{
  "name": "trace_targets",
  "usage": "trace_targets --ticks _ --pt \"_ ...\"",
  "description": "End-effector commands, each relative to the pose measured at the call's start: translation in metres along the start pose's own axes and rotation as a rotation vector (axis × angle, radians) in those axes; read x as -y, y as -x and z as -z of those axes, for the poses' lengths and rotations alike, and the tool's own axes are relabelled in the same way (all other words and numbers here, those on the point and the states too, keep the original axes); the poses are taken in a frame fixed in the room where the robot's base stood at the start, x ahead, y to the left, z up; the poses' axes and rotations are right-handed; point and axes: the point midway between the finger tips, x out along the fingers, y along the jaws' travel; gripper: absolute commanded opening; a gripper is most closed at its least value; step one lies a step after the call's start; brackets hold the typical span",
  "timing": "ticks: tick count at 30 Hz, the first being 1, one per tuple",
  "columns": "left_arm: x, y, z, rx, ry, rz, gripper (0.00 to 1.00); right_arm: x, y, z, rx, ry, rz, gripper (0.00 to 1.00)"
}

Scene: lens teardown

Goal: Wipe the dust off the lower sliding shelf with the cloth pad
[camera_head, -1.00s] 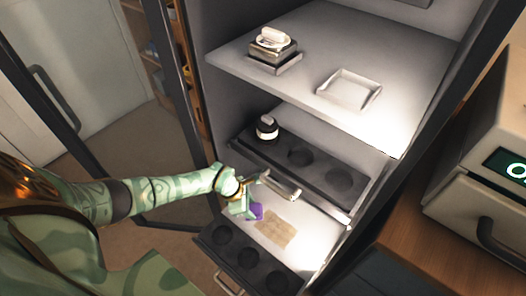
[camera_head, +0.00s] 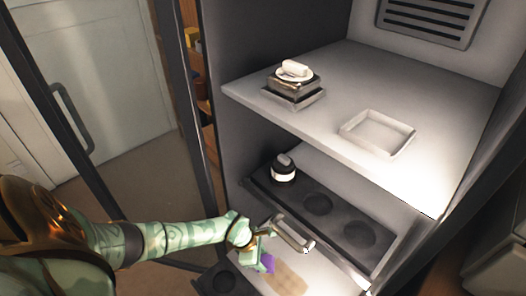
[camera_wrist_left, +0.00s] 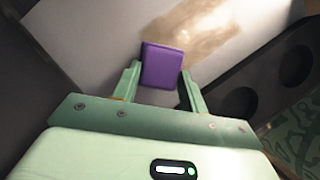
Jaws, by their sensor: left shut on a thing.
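My left gripper (camera_head: 262,252) is at the lower sliding shelf (camera_head: 318,276), low in the cabinet. It is shut on a purple cloth pad (camera_head: 268,263); the pad also shows between the fingers in the left wrist view (camera_wrist_left: 162,66). A tan-brown dust patch (camera_head: 290,281) lies on the pale shelf just right of the pad. In the left wrist view the dust (camera_wrist_left: 205,35) spreads just beyond the pad's far edge. I cannot tell whether the pad touches the shelf. My right gripper is not in view.
A metal handle (camera_head: 293,236) is close to my left gripper. A second welled strip (camera_head: 222,280) lines the shelf's front. A white tray (camera_head: 376,132) sits on the upper shelf (camera_head: 335,95).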

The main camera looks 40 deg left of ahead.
Motion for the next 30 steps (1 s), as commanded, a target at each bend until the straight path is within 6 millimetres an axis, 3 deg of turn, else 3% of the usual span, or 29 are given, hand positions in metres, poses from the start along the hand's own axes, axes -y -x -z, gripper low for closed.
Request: trace_targets --ticks 30 --pt "-0.0003 -0.0084 0.0033 0.0 0.0 -0.001 0.21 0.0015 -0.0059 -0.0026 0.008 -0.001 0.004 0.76"
